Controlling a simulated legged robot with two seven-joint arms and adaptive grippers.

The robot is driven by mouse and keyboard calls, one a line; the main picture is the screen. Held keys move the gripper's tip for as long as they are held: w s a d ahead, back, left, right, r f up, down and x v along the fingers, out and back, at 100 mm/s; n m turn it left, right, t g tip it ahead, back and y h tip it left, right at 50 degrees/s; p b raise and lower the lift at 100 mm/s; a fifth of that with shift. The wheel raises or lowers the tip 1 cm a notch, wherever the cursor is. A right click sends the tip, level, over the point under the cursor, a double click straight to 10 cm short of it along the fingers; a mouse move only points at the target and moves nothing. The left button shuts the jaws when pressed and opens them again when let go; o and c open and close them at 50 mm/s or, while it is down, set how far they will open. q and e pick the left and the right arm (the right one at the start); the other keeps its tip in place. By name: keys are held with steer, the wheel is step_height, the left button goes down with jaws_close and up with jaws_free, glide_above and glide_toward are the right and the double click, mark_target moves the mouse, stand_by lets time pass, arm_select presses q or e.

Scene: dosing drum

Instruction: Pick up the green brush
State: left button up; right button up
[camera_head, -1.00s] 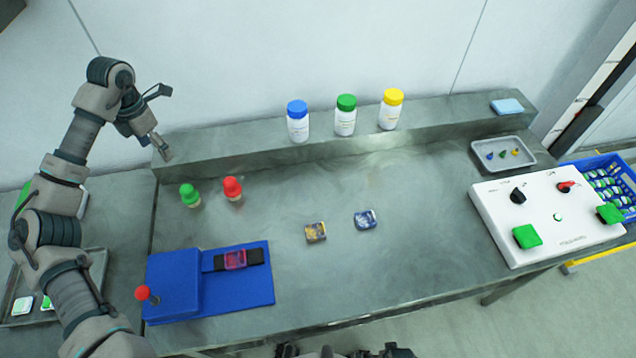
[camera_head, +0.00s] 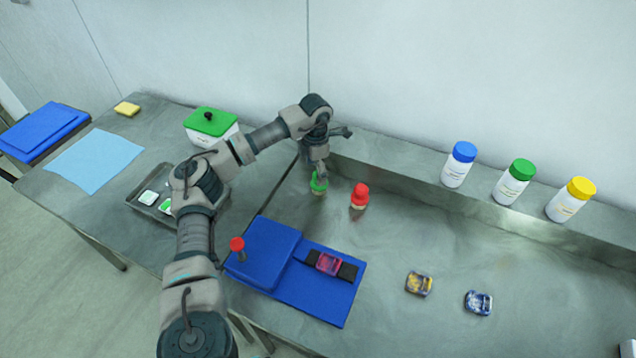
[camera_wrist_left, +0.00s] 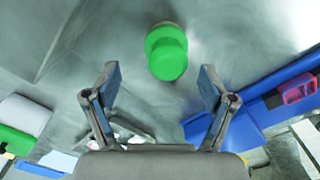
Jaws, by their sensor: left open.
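The green brush (camera_head: 318,184) stands on the metal table, bristles down, left of a red brush (camera_head: 359,196). My left gripper (camera_head: 320,165) is just above and behind the green brush in the head view, and one finger overlaps its top. In the left wrist view the green brush (camera_wrist_left: 167,52) lies ahead of the two spread fingers, centred a little beyond their tips. The gripper (camera_wrist_left: 158,80) is open and empty. My right gripper is not in view.
A blue fixture (camera_head: 290,262) with a red-knobbed lever stands in front of the brushes. A green-lidded box (camera_head: 211,127) and a tray (camera_head: 152,200) are to the left. White bottles (camera_head: 459,165) stand on the back ledge.

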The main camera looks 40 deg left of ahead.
arm_select(q)
steer(key=f, duration=0.1)
steer(key=d+f, duration=0.1)
steer(key=f, duration=0.2)
steer(key=shift+w+d+f+b, duration=0.2)
steer(key=shift+d+f+b, duration=0.1)
steer(key=shift+b, duration=0.1)
steer(key=shift+a, duration=0.4)
steer(key=c, duration=0.3)
steer(key=shift+a+f, duration=0.1)
steer(key=shift+a, duration=0.1)
steer(key=c, duration=1)
steer(key=shift+d, duration=0.35)
steer(key=shift+r, duration=0.3)
steer(key=r+p, duration=0.1)
steer(key=r, duration=0.8)
steer(key=shift+a+r+p, duration=0.2)
steer(key=shift+p, duration=0.1)
steer(key=shift+d+r, duration=0.15)
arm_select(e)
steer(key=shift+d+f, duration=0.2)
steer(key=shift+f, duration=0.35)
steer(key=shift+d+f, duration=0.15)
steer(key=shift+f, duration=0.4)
